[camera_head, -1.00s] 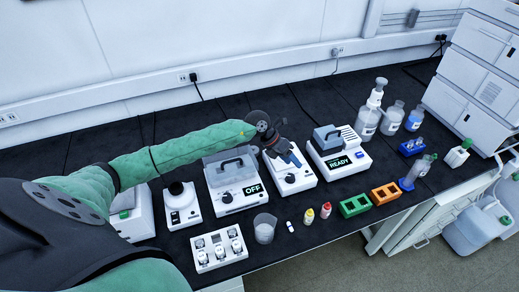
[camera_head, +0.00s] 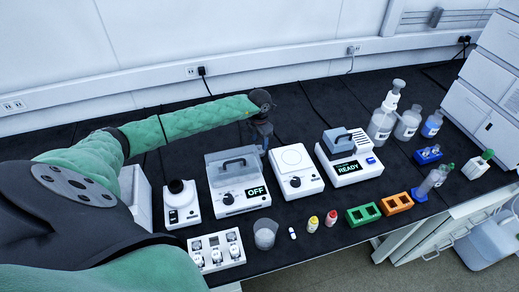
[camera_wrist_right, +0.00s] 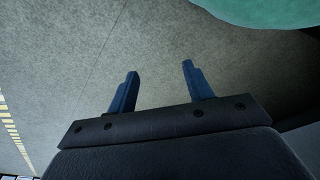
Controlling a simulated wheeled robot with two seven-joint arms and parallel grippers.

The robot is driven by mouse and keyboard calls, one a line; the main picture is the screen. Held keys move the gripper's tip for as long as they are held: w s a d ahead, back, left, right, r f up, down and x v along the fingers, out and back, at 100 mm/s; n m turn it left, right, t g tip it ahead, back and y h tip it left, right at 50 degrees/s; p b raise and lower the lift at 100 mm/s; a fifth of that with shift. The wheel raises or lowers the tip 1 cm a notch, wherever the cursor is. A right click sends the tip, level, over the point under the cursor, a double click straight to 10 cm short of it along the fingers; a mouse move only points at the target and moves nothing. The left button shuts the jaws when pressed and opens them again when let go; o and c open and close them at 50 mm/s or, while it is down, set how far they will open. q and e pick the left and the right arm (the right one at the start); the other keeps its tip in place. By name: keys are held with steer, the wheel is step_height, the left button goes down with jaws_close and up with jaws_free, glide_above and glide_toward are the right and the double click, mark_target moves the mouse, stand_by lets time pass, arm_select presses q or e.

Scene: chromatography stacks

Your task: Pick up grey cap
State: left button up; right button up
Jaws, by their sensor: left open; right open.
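I cannot single out a loose grey cap for sure. Bottles with greyish tops stand at the back right in the head view: a large one (camera_head: 382,122), a clear one (camera_head: 408,124) and one with a blue label (camera_head: 432,124). My left gripper (camera_head: 265,146) points down behind the gap between the lidded OFF device (camera_head: 238,200) and the white round-plate device (camera_head: 296,185). It holds nothing that I can see. My right gripper (camera_wrist_right: 160,69) is open and empty, with only grey floor beyond its blue fingers in the right wrist view.
A READY device (camera_head: 350,175), a green rack (camera_head: 363,215) and an orange rack (camera_head: 397,203) stand to the right. A beaker (camera_head: 265,235), a yellow-capped vial (camera_head: 312,224) and a red-capped vial (camera_head: 331,218) are near the front edge. Black bench top is free behind the devices.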

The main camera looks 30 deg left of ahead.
mark_target(259, 147)
arm_select(q)
steer(key=shift+f+p, duration=1.35)
steer(key=shift+f, duration=0.9)
arm_select(e)
steer(key=s+d+f, duration=0.2)
steer(key=s+f, duration=0.1)
steer(key=s, duration=0.2)
steer(key=shift+f, duration=0.25)
steer(key=shift+d, duration=0.1)
arm_select(q)
steer(key=c, duration=0.6)
arm_select(e)
steer(key=shift+w, duration=0.1)
